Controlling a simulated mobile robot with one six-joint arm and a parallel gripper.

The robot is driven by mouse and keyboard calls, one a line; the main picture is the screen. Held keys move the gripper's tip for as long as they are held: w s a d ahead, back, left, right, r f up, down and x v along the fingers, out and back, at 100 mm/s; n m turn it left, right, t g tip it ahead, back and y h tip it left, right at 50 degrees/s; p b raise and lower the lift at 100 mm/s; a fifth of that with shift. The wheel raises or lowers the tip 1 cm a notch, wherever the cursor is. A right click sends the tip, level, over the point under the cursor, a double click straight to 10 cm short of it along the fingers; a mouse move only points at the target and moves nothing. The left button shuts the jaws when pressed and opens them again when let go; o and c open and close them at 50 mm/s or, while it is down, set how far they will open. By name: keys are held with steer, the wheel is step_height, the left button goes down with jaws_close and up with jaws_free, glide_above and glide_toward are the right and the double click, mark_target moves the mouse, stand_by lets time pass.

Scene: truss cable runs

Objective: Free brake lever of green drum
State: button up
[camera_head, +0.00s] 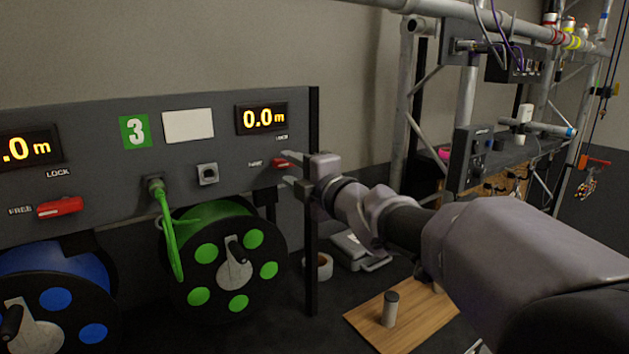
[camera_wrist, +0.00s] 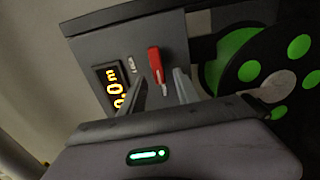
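The green drum (camera_head: 235,270) hangs below the panel section marked 3, with a green cable plugged in above it. It also shows in the wrist view (camera_wrist: 240,40). Its red brake lever (camera_head: 279,163) sits under the right-hand 0.0 m display and appears to lie sideways, toward the small label on its left. My gripper (camera_head: 285,167) is at this lever, its fingers open. In the wrist view the red lever (camera_wrist: 155,62) shows between and beyond the two fingertips (camera_wrist: 161,77). I cannot tell whether either finger touches it.
A blue drum (camera_head: 55,290) and its red lever (camera_head: 60,207), lying sideways toward FREE, are at left. A dark upright post (camera_head: 313,240) edges the panel beside my gripper. A wooden board (camera_head: 405,315) with a small cylinder lies on the floor. A truss (camera_head: 410,100) stands at right.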

steer(key=p+v, duration=0.2)
steer(key=v, duration=1.2)
steer(key=shift+s+d, duration=0.15)
steer(key=shift+s, duration=0.1)
